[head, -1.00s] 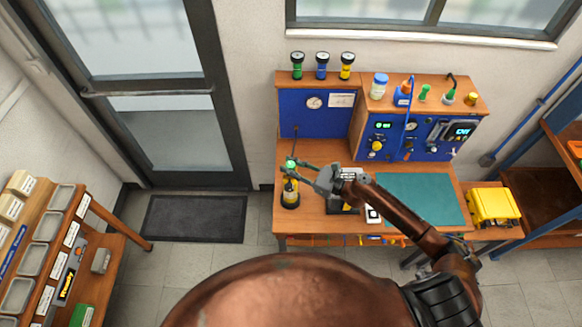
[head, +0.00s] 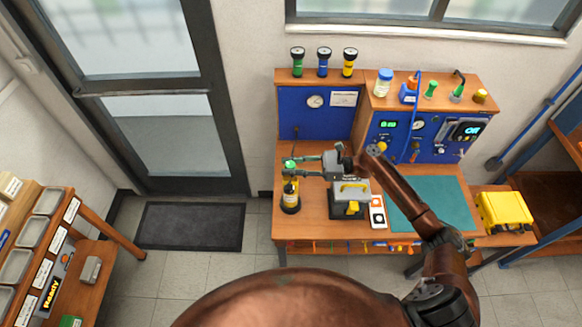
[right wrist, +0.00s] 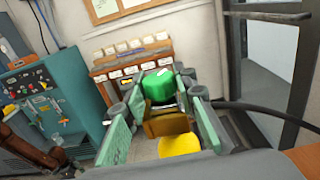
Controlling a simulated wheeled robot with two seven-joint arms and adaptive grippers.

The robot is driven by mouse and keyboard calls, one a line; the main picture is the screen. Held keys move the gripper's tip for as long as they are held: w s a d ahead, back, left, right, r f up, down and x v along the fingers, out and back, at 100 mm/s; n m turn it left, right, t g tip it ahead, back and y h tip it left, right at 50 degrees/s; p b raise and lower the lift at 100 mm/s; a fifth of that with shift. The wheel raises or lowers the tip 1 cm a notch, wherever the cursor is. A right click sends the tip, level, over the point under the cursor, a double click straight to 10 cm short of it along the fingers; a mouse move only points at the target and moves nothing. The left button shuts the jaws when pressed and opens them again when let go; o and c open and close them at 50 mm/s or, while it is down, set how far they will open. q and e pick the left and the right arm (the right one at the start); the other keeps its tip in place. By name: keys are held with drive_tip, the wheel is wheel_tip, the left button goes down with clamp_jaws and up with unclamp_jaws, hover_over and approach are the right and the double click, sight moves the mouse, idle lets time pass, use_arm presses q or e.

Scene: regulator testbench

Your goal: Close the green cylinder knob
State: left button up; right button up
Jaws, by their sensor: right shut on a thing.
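The green cylinder knob (head: 290,163) is on top of a small cylinder with a yellow body (head: 290,190), upright at the left front of the wooden bench. My right gripper (head: 295,168) reaches in from the right, its fingers at the knob and shut on it. In the right wrist view the green knob (right wrist: 158,86) lies between the two fingers (right wrist: 160,95). A brass valve part (right wrist: 167,122) and the yellow cylinder top (right wrist: 180,146) show below it. The knob is partly hidden by the fingers in the head view. My left gripper is not in view.
On the bench (head: 310,235), a yellow-handled device (head: 350,198) stands under my right gripper and arm, close to the cylinder. A blue instrument panel (head: 425,140) rises behind. A green mat (head: 428,203) and a yellow case (head: 503,211) are to the right.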

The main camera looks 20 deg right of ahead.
drive_tip(key=o, duration=1.2)
drive_tip(key=shift+d, duration=0.2)
drive_tip(key=v, duration=1.1)
drive_tip(key=shift+s+d, duration=0.2)
drive_tip(key=shift+d, duration=0.1)
